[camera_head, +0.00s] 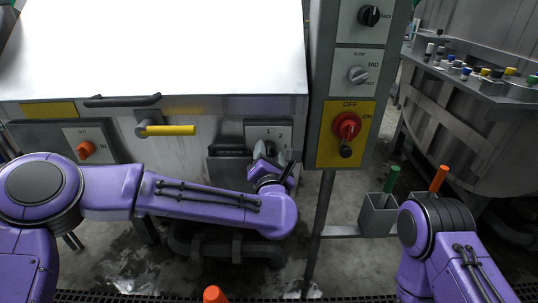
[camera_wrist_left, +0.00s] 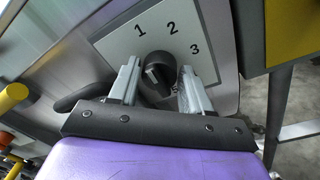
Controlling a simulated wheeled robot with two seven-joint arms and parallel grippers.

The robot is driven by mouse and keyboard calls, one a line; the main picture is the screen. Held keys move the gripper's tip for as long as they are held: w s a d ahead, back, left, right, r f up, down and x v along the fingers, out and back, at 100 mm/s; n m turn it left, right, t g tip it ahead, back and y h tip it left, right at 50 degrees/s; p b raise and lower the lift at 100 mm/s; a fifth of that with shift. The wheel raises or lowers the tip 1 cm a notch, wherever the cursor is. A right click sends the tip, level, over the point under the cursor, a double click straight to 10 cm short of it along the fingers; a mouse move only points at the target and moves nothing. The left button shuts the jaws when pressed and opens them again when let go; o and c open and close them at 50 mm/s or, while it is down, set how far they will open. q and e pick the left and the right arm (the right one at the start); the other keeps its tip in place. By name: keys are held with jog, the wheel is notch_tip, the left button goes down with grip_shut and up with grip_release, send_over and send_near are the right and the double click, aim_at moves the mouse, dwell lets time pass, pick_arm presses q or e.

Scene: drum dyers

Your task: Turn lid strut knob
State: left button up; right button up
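A black rotary knob (camera_wrist_left: 157,70) sits on a light plate (camera_wrist_left: 118,45) marked 1, 2 and 3, in the left wrist view. My left gripper (camera_wrist_left: 160,86) is open, with one grey finger on each side of the knob. A gap shows between the fingers and the knob, though contact on the right side is hard to tell. In the head view my left gripper (camera_head: 274,156) is at the same plate (camera_head: 282,131), below the white lid (camera_head: 160,45), and hides most of the knob. My right arm shows at the lower right; its gripper is out of frame.
A yellow handle (camera_head: 170,130) sticks out left of the plate. A grey control post (camera_head: 320,110) with a red switch (camera_head: 346,126) stands close on the right. Pipes run below.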

pick_arm(q)
jog(key=c, duration=0.6)
jog(key=shift+o, duration=0.2)
jog(key=m+p, duration=0.2)
jog(key=m, duration=0.3)
jog(key=shift+f+m+p, duration=0.1)
jog(key=shift+m+p, duration=0.7)
jog(key=shift+m, duration=1.2)
jog(key=o, duration=1)
jog(key=shift+o, duration=0.2)
jog(key=shift+s, duration=0.1)
